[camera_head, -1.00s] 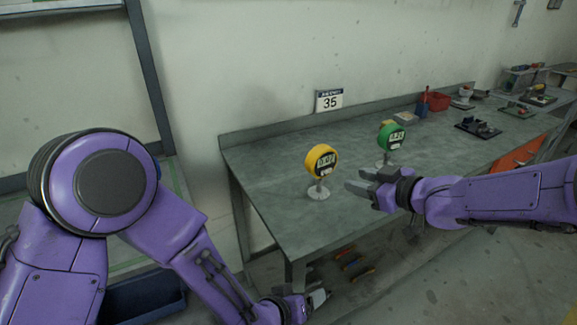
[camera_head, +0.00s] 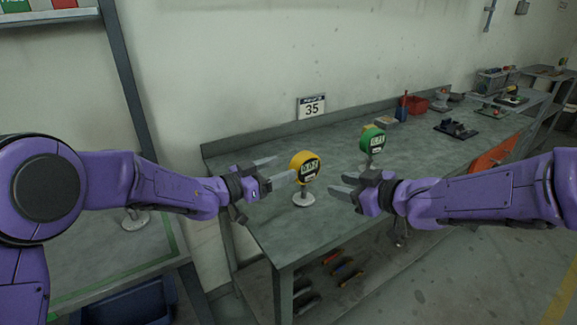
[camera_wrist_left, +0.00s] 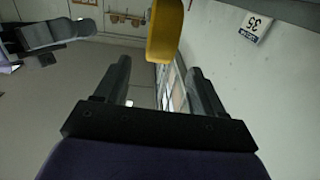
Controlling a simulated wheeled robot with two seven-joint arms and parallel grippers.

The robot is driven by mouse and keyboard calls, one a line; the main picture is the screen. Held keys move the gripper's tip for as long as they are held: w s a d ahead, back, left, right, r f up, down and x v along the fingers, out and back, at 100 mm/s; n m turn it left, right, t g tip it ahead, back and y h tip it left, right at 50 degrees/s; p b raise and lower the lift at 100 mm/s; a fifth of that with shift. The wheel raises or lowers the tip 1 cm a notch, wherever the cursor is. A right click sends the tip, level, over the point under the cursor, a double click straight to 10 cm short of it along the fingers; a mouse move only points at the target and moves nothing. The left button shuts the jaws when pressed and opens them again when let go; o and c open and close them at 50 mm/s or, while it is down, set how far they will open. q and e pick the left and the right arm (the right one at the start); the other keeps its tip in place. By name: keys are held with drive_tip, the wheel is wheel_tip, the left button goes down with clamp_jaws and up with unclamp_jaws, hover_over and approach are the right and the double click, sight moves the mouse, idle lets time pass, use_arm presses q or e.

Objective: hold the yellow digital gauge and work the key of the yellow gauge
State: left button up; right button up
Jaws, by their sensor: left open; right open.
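The yellow digital gauge (camera_head: 305,167) stands upright on a round base (camera_head: 304,198) near the front left corner of the workbench. Its display faces my head camera; its key is too small to make out. My left gripper (camera_head: 284,169) is open just left of the gauge, fingers pointing at it. In the left wrist view the yellow gauge (camera_wrist_left: 165,30) shows edge-on beyond the open fingers of the left gripper (camera_wrist_left: 160,80). My right gripper (camera_head: 338,185) is open and empty to the right of the gauge, pointing left towards it.
A green digital gauge (camera_head: 372,141) stands on the workbench (camera_head: 250,220) behind my right gripper. Farther right are a red bin (camera_head: 415,105) and a dark fixture (camera_head: 456,129). A number 35 sign (camera_head: 311,106) is on the wall. Several tools lie on the lower shelf.

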sight(305, 159)
use_arm(q)
drive_tip(key=x, duration=0.9)
clamp_jaws()
use_arm(e)
drive_tip(key=shift+c, duration=0.3)
clamp_jaws()
idle(0.9)
